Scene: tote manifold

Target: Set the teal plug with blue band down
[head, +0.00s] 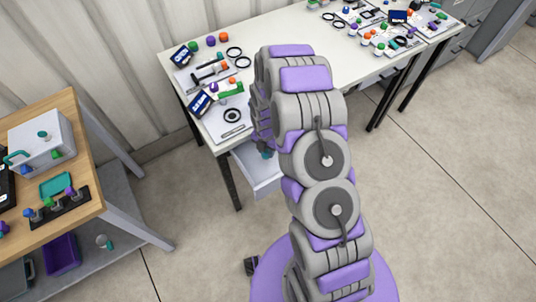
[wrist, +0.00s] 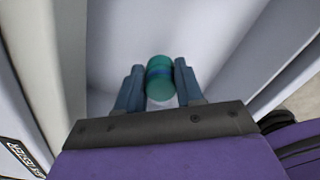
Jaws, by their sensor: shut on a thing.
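The teal plug with blue band (wrist: 159,77) is between the two fingers of my gripper (wrist: 158,85) in the wrist view. The gripper is shut on it. Behind the plug is the pale inside of an open drawer (wrist: 215,35); I cannot tell whether the plug touches its bottom. In the head view the open drawer (head: 254,180) juts out below the white table, and a small teal-blue bit of the gripper and plug (head: 267,154) shows at it. My arm hides most of the gripper there.
The white table (head: 285,45) carries trays with tools, rings and coloured plugs. A wooden bench (head: 85,130) at the left holds a grey box (head: 42,145), a teal tray (head: 57,184) and a black rack with knobs. The floor at the right is clear.

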